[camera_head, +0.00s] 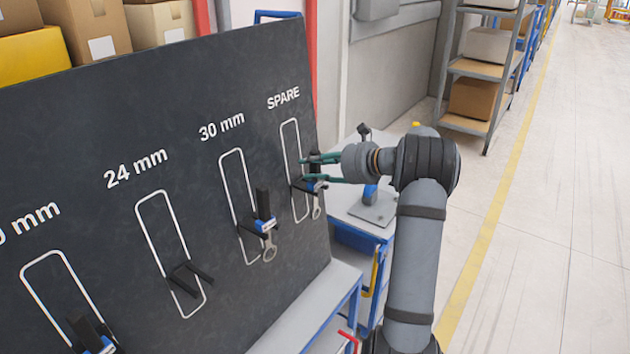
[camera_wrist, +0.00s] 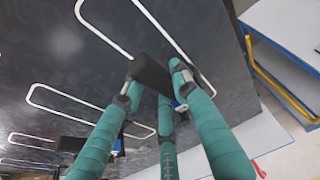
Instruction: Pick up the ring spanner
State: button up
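A ring spanner with a dark handle, a blue band and a metal ring end (camera_head: 317,212) hangs in the holder under SPARE on the black board (camera_head: 120,110). My gripper (camera_head: 308,170) has its green fingers at this spanner, pointing toward the board. In the wrist view, a black block (camera_wrist: 150,74) lies between the fingertips (camera_wrist: 153,80), with blue just below it. The fingers are parted around it; whether they press on it I cannot tell. Another ring spanner (camera_head: 268,252) hangs at the 30 mm outline.
The 24 mm holder (camera_head: 190,275) is empty. A further dark tool with a blue band (camera_head: 98,345) sits at the leftmost outline. A workbench (camera_head: 345,210) stands behind my gripper. Shelving (camera_head: 480,70) stands at the back right. The floor to the right is clear.

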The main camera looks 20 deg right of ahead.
aim_at(317, 152)
jog(key=shift+r, duration=0.1)
grip_shut()
jog(key=shift+r, duration=0.2)
jog(key=shift+r, duration=0.25)
jog(key=r, duration=0.1)
jog(key=r+b, duration=0.1)
jog(key=r, duration=0.1)
jog(key=shift+s+d+r+b, duration=0.2)
jog(key=shift+s+d+b, duration=0.05)
jog(key=shift+b, duration=0.15)
jog(key=r+b+v, duration=0.1)
jog(key=b+v, duration=0.2)
jog(key=v, duration=1)
jog(key=shift+w+a+r, duration=0.25)
jog(key=shift+w+r, duration=0.1)
jog(key=shift+o, duration=0.4)
grip_release()
grip_shut()
